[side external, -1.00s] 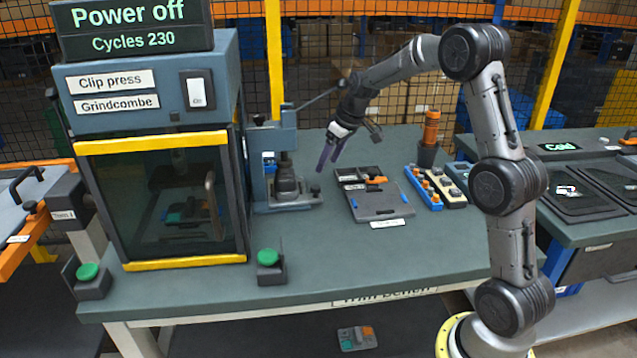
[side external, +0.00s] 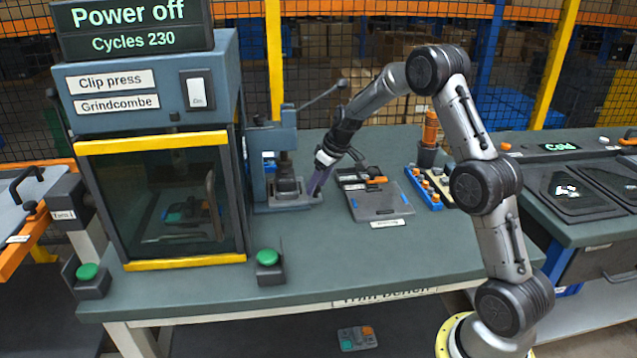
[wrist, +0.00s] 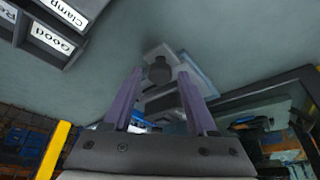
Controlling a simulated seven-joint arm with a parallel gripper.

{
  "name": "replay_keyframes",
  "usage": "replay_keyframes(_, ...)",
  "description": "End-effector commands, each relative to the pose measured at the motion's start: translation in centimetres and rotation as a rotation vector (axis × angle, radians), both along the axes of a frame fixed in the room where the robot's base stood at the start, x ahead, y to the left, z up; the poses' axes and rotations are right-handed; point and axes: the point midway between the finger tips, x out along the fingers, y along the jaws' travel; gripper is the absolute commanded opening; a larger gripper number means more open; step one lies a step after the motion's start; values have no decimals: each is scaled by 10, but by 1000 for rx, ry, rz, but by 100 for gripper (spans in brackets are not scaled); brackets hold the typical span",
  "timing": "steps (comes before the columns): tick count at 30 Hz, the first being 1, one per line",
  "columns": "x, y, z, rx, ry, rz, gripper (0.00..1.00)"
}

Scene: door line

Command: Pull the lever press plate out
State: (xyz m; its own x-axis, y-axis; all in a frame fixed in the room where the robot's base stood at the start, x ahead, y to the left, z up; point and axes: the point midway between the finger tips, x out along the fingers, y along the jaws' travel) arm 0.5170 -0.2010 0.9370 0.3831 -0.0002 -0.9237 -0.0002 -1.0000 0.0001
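The blue-grey lever press (side external: 272,160) stands on the bench beside the clip press, its lever arm slanting up to the right. Its plate (side external: 308,200) lies at the foot of the press, with a dark block on it under the ram. My gripper (side external: 314,190) points down at the right side of the plate, its purple fingers overlapping the plate's edge in the side view. In the wrist view my gripper (wrist: 160,73) has its fingers apart, with a dark knob-like part and a pale plate edge (wrist: 200,75) showing between and beyond the tips. I cannot tell whether they touch.
The clip press (side external: 160,150) with yellow bars stands at the left. A green button box (side external: 268,265) sits at the bench's front. A grey tray (side external: 380,205) and a blue rack (side external: 425,185) lie to the right. The bench front is mostly clear.

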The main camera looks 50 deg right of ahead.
Motion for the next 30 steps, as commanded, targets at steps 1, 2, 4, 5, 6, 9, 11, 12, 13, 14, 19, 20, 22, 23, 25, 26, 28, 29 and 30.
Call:
replay_keyframes(1, 0, 0, 0, 0, 0, 0, 47)
replay_keyframes(2, 0, 0, 0, 0, 0, 0, 42)
replay_keyframes(4, 0, 0, 0, 0, 0, 0, 29)
replay_keyframes(5, 0, 0, 0, 0, 0, 0, 24)
replay_keyframes(6, 0, 0, 0, 0, 0, 0, 16)
replay_keyframes(9, 0, 0, 0, 0, 0, 0, 0)
replay_keyframes(11, 0, 0, 0, 0, 0, 0, 0)
replay_keyframes(12, 0, 0, 0, 0, 0, 0, 0)
replay_keyframes(13, 0, 0, 0, 0, 0, 0, 0)
replay_keyframes(14, 0, 0, 0, 0, 0, 0, 0)
replay_keyframes(19, 0, 0, 0, 0, 0, 0, 0)
replay_keyframes(20, 0, 0, 0, 0, 0, 0, 0)
replay_keyframes(22, 0, 0, 0, 0, 0, 0, 0)
replay_keyframes(23, 0, 0, 0, 0, 0, 0, 0)
replay_keyframes(25, 0, 0, 0, 0, 0, 0, 0)
replay_keyframes(26, 0, 0, 0, 0, 0, 0, 0)
replay_keyframes(28, 0, 0, 0, 0, 0, 0, 0)
replay_keyframes(29, 0, 0, 0, 0, 1, 0, 0)
replay_keyframes(30, 0, 0, 0, 0, 0, 0, 0)
